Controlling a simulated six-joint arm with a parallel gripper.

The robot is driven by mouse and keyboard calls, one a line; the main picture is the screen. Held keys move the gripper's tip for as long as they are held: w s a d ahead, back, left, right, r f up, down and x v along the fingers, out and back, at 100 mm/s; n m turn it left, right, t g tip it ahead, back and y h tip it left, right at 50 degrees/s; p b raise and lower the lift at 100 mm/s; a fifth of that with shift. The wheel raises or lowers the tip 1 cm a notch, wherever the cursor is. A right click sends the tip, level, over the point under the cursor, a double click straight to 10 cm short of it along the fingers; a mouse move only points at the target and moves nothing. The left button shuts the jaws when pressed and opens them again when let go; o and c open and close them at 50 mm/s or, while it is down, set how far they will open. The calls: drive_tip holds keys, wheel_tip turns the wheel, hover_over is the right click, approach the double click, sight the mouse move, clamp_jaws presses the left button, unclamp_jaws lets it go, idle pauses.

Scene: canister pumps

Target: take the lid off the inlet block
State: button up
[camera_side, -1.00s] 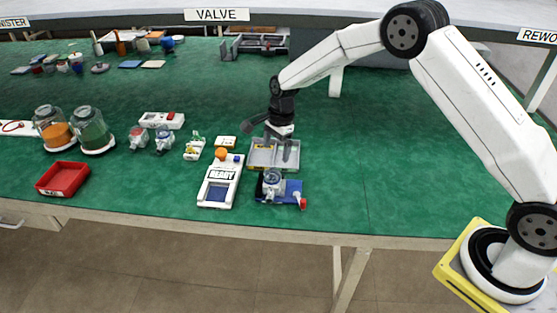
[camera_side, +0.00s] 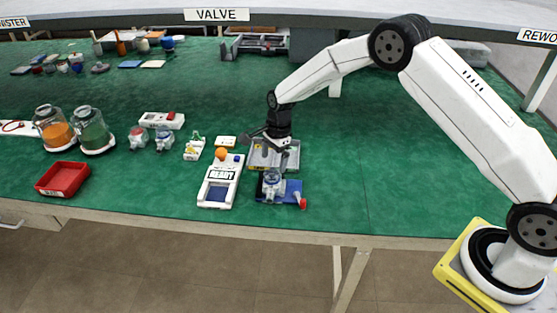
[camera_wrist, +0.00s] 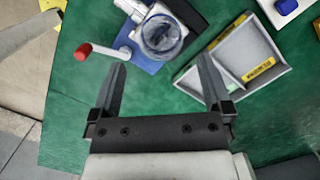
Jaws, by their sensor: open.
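The pump assembly sits on a blue base (camera_side: 292,187) near the table's front edge. On it is a pale block with a clear round cover (camera_side: 272,183), which looks like the lid on the inlet block. In the wrist view the clear cover (camera_wrist: 162,36) is at the top centre, seen from above. A lever with a red knob (camera_wrist: 83,51) sticks out to its left. My gripper (camera_wrist: 162,74) is open and empty, its fingers spread wide below the cover in the wrist picture and not touching it. In the side view my gripper is over the grey tray, behind the pump.
The grey compartment tray (camera_wrist: 192,80) with a yellow label lies right beside the pump. The white READY device (camera_side: 218,190) stands to the pump's left. A red bin (camera_side: 62,178) and jars (camera_side: 92,135) are further left. The green table right of the pump is clear.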

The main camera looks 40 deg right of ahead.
sight(272, 172)
drive_tip(key=shift+a+f, duration=0.15)
drive_tip(key=shift+f, duration=0.9)
drive_tip(key=shift+a+f, duration=0.15)
drive_tip(key=shift+f, duration=0.9)
drive_tip(key=c, duration=1.1)
